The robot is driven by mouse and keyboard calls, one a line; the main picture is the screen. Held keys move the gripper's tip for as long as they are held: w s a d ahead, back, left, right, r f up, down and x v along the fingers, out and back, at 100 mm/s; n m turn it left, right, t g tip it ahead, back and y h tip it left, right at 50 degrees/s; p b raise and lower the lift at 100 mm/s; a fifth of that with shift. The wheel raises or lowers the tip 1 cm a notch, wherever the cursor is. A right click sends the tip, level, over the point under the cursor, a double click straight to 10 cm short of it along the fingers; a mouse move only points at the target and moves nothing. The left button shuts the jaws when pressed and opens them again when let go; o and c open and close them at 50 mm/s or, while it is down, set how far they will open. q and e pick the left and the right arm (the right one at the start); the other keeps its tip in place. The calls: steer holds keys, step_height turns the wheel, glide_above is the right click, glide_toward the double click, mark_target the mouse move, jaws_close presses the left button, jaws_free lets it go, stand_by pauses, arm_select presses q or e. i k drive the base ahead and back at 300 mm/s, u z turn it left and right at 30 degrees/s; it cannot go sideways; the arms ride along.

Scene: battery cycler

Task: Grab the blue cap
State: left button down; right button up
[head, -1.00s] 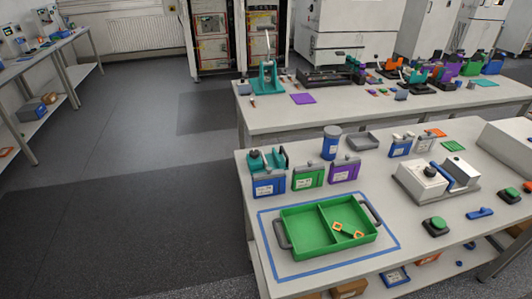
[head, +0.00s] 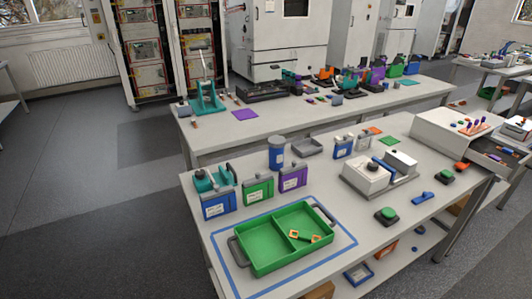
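No gripper of mine is in the head view. A small flat blue piece (head: 422,198) lies on the near table (head: 345,215), to the right of the green tray. It may be the blue cap, but it is too small to be sure. A blue bar also shows on the white and grey device (head: 366,176).
A green two-compartment tray (head: 262,261) holding orange-edged pieces sits inside a blue outline. Blue, green and purple boxes stand behind it. Green buttons (head: 388,213) and a white box (head: 455,132) are to the right. Open floor lies left.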

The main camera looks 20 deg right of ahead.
mark_target(426, 196)
steer(key=z, duration=2.25)
steer(key=k, duration=0.35)
steer(key=z, duration=1.35)
steer(key=i, duration=2.25)
steer(key=u, duration=0.4)
steer(key=i, duration=1.1)
steer(key=u, duration=1.35)
steer(key=i, duration=0.8)
steer(key=u, duration=0.95)
